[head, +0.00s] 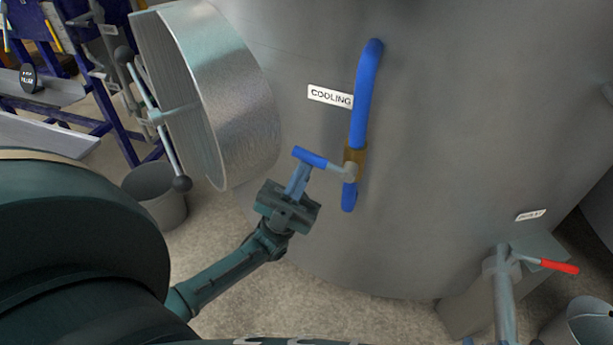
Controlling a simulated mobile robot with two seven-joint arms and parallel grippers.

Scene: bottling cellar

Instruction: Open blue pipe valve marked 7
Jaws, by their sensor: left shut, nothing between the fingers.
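A blue pipe (364,95) runs down the front of a large grey tank (460,130). Near its lower end sits a brass-coloured valve body (355,158) with a blue lever handle (311,157) that points left, away from the pipe. A white label (330,96) beside the pipe reads "COOLING"; I see no 7. My left gripper (299,181) is shut with nothing between its fingers. Its fingertips are just below the blue handle, overlapping or very near it in the picture; I cannot tell whether they touch. My right gripper is not in view.
An open round hatch door (235,100) with a handwheel (155,115) juts out left of the valve. A grey bucket (158,195) stands on the floor below. A red-handled valve (550,264) is at lower right. Blue racking (115,110) is at upper left.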

